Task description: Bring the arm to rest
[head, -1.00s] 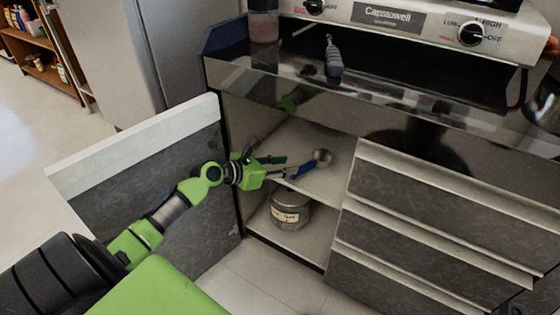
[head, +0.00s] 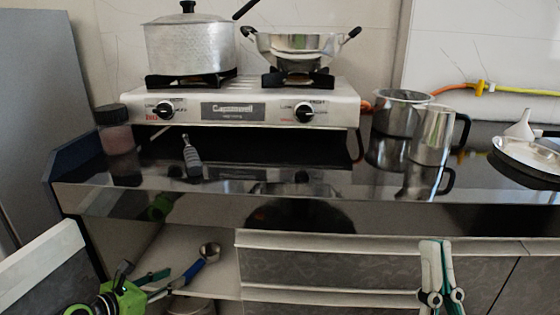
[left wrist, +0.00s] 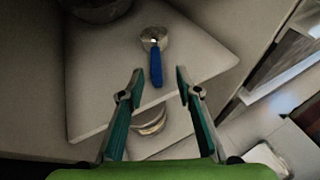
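My left gripper (head: 160,284) is at the lower left of the head view, at the open cabinet under the counter. In the head view the scoop's cup (head: 209,251) is just past the fingers. My right gripper (head: 437,243) points up in front of the drawers at the lower right. Its fingers appear close side by side, and I cannot tell their opening. I see nothing held in it.
The open cabinet door (head: 40,262) stands left of my left gripper. Drawer fronts (head: 330,270) lie to its right. The counter above carries a stove (head: 240,102), a pot (head: 188,48), a jar (head: 113,130) and a steel jug (head: 432,135).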

